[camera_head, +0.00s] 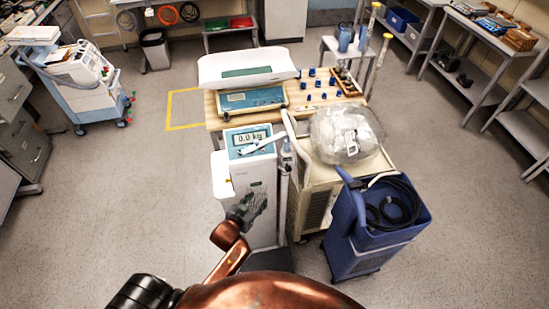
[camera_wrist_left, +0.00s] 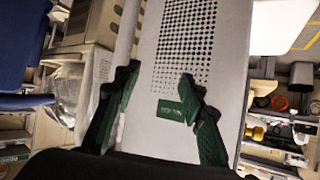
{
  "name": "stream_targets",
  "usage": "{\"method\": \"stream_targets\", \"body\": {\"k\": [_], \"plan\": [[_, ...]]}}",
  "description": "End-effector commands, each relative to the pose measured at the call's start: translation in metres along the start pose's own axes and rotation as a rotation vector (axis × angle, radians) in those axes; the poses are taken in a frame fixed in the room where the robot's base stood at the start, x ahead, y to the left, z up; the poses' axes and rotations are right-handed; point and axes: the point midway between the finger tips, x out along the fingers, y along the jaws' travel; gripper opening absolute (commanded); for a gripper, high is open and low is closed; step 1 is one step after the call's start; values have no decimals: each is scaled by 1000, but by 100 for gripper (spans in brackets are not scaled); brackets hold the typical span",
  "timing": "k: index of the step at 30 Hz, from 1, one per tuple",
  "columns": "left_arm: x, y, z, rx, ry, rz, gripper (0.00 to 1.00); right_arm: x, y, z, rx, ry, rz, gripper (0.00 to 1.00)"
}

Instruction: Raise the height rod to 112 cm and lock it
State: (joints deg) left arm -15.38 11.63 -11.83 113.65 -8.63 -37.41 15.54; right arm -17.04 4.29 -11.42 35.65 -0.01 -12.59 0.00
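The scale column (camera_head: 262,172) is a tall white housing with a display (camera_head: 252,137) reading 0.0 kg. A thin pale height rod (camera_head: 284,180) stands upright along its right side. A white arm with a blue part (camera_head: 262,143) lies across the column's top, near the rod. My left gripper (camera_head: 250,207) is in front of the column's lower front. In the left wrist view the gripper (camera_wrist_left: 160,76) has its dark green fingers spread, with the perforated column panel (camera_wrist_left: 190,40) behind them and nothing visibly held. The rod's height marking cannot be read. My right gripper is out of view.
A blue wheeled bin (camera_head: 360,250) with a black hose and a beige cabinet carrying a clear bag (camera_head: 345,135) stand close on the right. A wooden-topped table (camera_head: 212,112) with a baby scale is behind.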

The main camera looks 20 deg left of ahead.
Motion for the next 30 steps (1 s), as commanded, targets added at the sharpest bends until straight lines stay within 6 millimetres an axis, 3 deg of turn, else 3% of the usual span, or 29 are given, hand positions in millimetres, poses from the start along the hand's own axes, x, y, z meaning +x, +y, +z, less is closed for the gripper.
{"method": "stream_targets", "body": {"k": [1, 6, 8, 12, 15, 20, 30], "plan": [[-16, 0, -36, -6, 51, 0, 38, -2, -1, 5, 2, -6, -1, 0], [-52, 8, -132, -24, 234, 22, 38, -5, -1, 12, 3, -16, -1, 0], [-64, 12, -159, -31, 294, 34, 38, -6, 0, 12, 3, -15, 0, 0], [-72, 29, -210, -29, 439, 86, 38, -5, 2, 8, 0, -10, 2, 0], [-77, 37, -232, -29, 504, 114, 38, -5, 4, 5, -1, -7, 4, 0], [-77, 43, -247, -29, 543, 132, 38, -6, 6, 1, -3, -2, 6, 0], [-36, 48, -272, -28, 543, 132, 38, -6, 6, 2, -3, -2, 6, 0]]}}
